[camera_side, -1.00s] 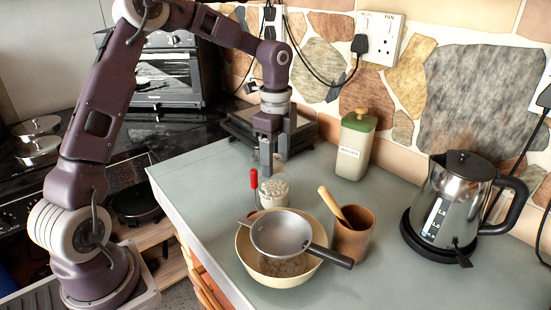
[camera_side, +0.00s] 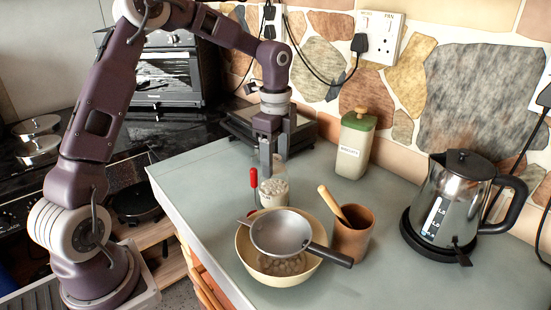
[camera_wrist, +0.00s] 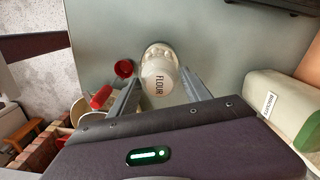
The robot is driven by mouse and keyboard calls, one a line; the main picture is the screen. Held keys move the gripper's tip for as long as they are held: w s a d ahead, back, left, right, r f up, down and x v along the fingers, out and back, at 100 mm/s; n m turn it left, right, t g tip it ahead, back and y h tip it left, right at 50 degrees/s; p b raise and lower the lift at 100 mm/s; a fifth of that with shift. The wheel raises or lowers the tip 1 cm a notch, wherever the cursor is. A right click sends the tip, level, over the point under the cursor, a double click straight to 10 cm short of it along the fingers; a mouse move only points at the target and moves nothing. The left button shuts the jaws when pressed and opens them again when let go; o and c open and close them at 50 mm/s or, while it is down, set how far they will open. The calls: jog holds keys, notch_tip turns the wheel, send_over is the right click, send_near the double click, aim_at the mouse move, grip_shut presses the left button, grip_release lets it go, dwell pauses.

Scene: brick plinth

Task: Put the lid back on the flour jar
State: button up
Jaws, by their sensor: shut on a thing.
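My gripper (camera_side: 273,162) points down over the left part of the grey counter, directly above the flour jar (camera_side: 272,193), a small pale jar with whitish contents. Its fingers are shut on a small pale thing, apparently the lid (camera_side: 280,159), mostly hidden by the fingers in the side view. In the wrist view, a pale round surface lettered FLOUR (camera_wrist: 159,84) shows between my fingers (camera_wrist: 161,76), with white lumps just beyond it. I cannot tell whether lid and jar touch.
A red-handled tool (camera_side: 254,178) stands close left of the jar. A cream bowl (camera_side: 252,272) with a sieve (camera_side: 281,232) across it and a brown cup (camera_side: 352,240) are in front. A green-topped biscuit container (camera_side: 354,148) stands behind, a kettle (camera_side: 452,200) at right.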

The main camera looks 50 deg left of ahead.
dwell(0.4)
jog(key=o, duration=1.8)
jog(key=shift+o, duration=0.2)
jog(key=shift+r, duration=3.5)
grip_shut()
jog(key=shift+f, duration=0.35)
jog(key=shift+f, duration=2.1)
